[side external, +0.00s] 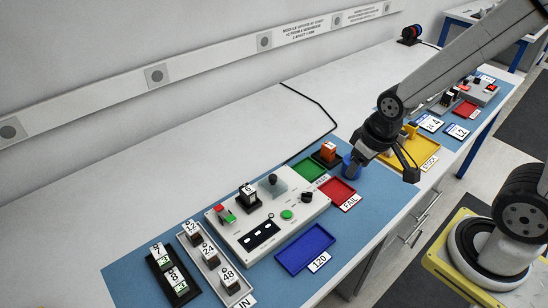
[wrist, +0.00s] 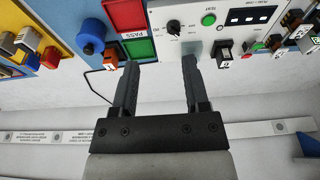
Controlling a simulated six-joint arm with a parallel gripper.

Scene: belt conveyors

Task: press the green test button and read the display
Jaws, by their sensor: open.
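The white test unit (side external: 258,243) stands on the blue mat. Its round green test button (side external: 287,214) is uncovered; the button also shows in the wrist view (wrist: 208,20). The black display (side external: 262,235) is beside the button and shows in the wrist view (wrist: 252,17), with small pale marks too small to read. A labelled module (side external: 248,196) sits on the unit's far left part. My gripper (side external: 384,167) is open and empty, to the right of the unit and apart from the button. In the wrist view, nothing is between its fingers (wrist: 159,63).
A blue tray (side external: 304,249) is in front. Numbered modules stand in the IN tray (side external: 211,273). The bench behind is mostly clear.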

